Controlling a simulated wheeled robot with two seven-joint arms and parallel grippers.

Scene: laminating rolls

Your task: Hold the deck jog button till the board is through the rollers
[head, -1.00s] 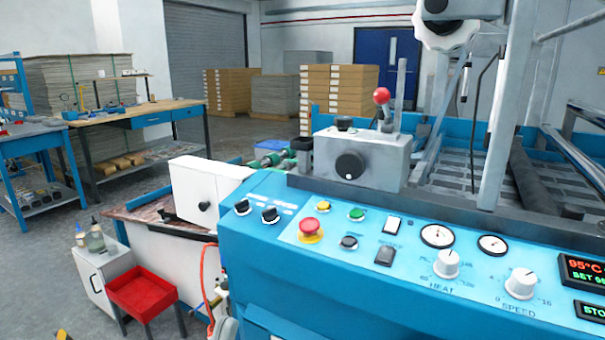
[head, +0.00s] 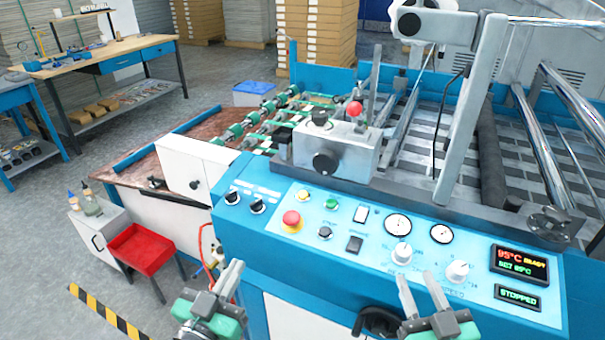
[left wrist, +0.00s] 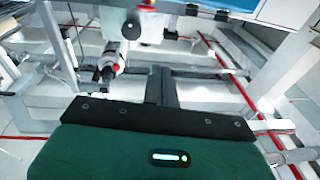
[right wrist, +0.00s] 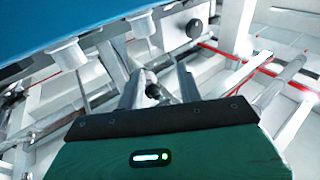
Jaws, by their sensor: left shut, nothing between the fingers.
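The blue machine's control panel (head: 385,270) shows in the head view. It carries a red mushroom button (head: 291,220), a yellow button (head: 303,195), a green button (head: 331,203), a small black round button (head: 325,232) and a black square switch (head: 354,243). Their labels are too small to tell which is the deck jog. Rollers (head: 493,150) lie at the right; I cannot make out a board. My left gripper (head: 234,270) is shut and empty, in front of and below the panel's left part. My right gripper (head: 416,279) has its fingers apart and empty, before the panel's lower edge.
The display (head: 520,262) reads 95°C and a lower one (head: 517,297) reads STOPPED. Heat (head: 401,253) and speed (head: 457,271) knobs stand out from the panel. A red tray (head: 142,248) stands at left.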

